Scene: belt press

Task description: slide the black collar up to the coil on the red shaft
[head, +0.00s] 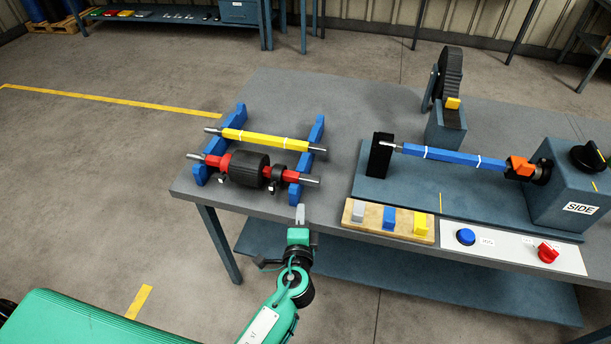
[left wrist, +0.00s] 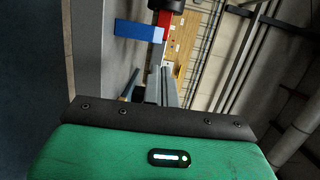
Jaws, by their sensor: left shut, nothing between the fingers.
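The red shaft (head: 299,178) lies across two blue V-stands near the table's left front corner. A thick black coil (head: 249,169) sits around its middle. Another small dark part (head: 222,175) shows at the coil's left end. My left gripper (head: 300,213) is shut and empty, in front of the shaft's right end, apart from it. In the left wrist view the fingers (left wrist: 166,87) point toward the red shaft (left wrist: 158,34). My right gripper is not in view.
The blue stands (head: 203,172) and (head: 295,188) also carry a yellow shaft (head: 267,139) behind the red one. To the right are a tray of coloured blocks (head: 350,217), a button panel (head: 507,249) and a blue fixture (head: 470,207). The table is bare between stands and fixture.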

